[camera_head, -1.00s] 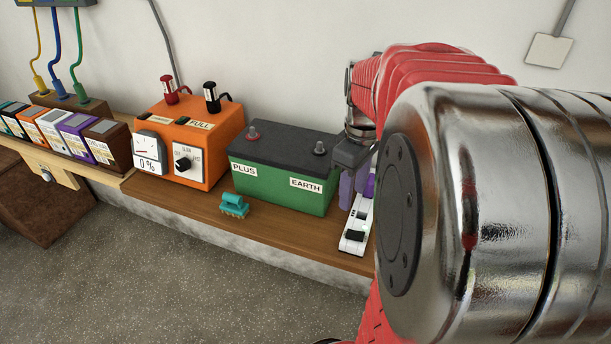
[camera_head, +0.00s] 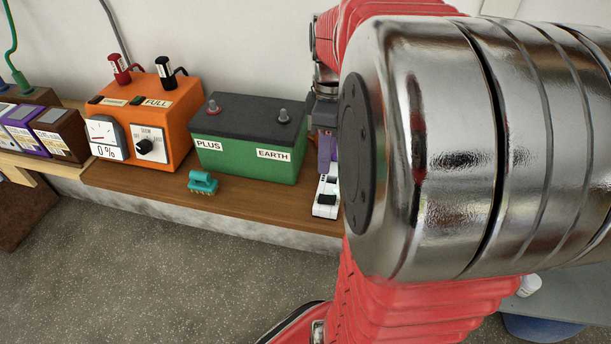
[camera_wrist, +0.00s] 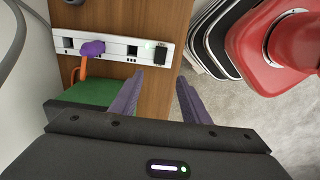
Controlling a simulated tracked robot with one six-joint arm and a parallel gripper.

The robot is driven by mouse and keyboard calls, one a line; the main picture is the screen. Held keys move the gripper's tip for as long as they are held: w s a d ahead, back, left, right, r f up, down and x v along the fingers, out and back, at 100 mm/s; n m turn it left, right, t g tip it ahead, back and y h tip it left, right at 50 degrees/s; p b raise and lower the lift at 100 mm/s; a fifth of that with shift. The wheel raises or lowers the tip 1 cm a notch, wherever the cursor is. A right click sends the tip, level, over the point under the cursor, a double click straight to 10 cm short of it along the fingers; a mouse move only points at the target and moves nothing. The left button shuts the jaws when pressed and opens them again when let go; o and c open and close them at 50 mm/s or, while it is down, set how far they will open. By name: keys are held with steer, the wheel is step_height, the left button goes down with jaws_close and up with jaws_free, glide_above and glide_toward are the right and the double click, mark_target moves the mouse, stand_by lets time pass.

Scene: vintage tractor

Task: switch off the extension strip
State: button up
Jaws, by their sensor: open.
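The extension strip (camera_head: 326,205) is a white bar at the right end of the wooden bench, beside the green battery. In the wrist view the strip (camera_wrist: 118,44) runs across the top, with dark sockets and a purple plug (camera_wrist: 92,47) with an orange cable. A black switch (camera_wrist: 161,53) sits at its right end. My gripper (camera_wrist: 160,76) is open and empty, its purple fingers pointing toward the switch end. The fingertips appear just short of the strip in the wrist view; I cannot tell the height gap. In the head view my gripper (camera_head: 326,150) is partly hidden behind my arm.
The green battery (camera_head: 249,158) stands close left of the strip. An orange charger (camera_head: 150,130) and a teal brush-like object (camera_head: 202,182) are further left on the bench (camera_head: 150,190). The wall is close behind. Open floor (camera_head: 140,260) lies in front.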

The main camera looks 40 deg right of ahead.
mark_target(324, 198)
step_height(324, 198, down, 14)
steer(key=shift+r, duration=0.2)
stand_by(0.4)
steer(key=shift+c, duration=0.5)
